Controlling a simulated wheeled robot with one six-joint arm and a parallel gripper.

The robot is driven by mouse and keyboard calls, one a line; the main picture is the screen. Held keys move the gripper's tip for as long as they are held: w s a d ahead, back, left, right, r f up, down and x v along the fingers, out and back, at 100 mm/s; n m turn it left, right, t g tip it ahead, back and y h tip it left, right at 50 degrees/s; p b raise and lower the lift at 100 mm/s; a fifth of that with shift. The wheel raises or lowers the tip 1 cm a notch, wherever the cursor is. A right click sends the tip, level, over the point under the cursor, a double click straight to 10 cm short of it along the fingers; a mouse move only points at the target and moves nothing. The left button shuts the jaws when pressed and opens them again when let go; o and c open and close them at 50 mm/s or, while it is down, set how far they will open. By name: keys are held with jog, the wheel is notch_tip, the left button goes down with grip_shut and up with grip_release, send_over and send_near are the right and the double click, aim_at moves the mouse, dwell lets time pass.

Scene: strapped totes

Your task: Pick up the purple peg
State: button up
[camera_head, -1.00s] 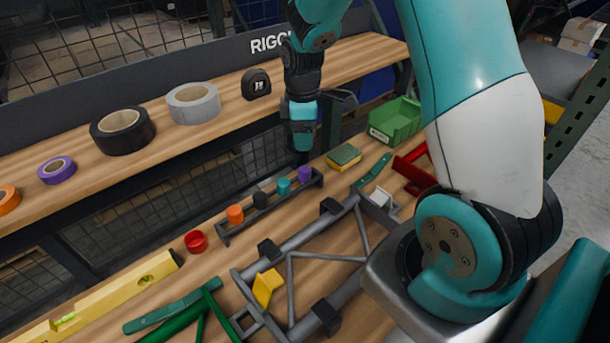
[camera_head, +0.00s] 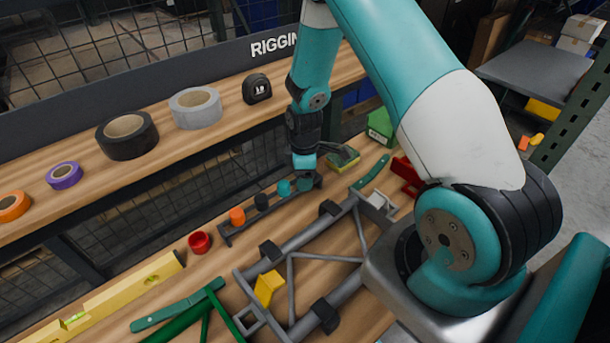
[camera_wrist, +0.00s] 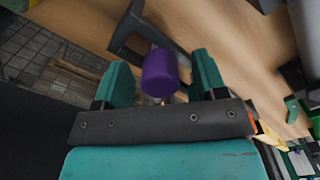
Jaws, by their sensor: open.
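The purple peg (camera_wrist: 160,72) stands in the end of a dark rack in the wrist view. It lies between the two teal fingers of my gripper (camera_wrist: 162,80), with a gap on each side. My gripper is open. In the head view my gripper (camera_head: 306,182) is low over the right end of the peg rack (camera_head: 226,238) and hides the purple peg there. Teal (camera_head: 284,188), black (camera_head: 261,202) and orange (camera_head: 237,216) pegs stand in the rack to the left.
A red cup (camera_head: 199,242) is left of the rack. A grey frame (camera_head: 302,237) with clamps lies in front. A sponge (camera_head: 343,158) and a green bin (camera_head: 381,127) are just right of my gripper. The shelf with tape rolls (camera_head: 126,136) stands behind.

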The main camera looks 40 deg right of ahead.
jog(key=c, duration=1)
jog(key=shift+c, duration=0.2)
notch_tip(320, 180, up, 25)
jog(key=p, duration=0.2)
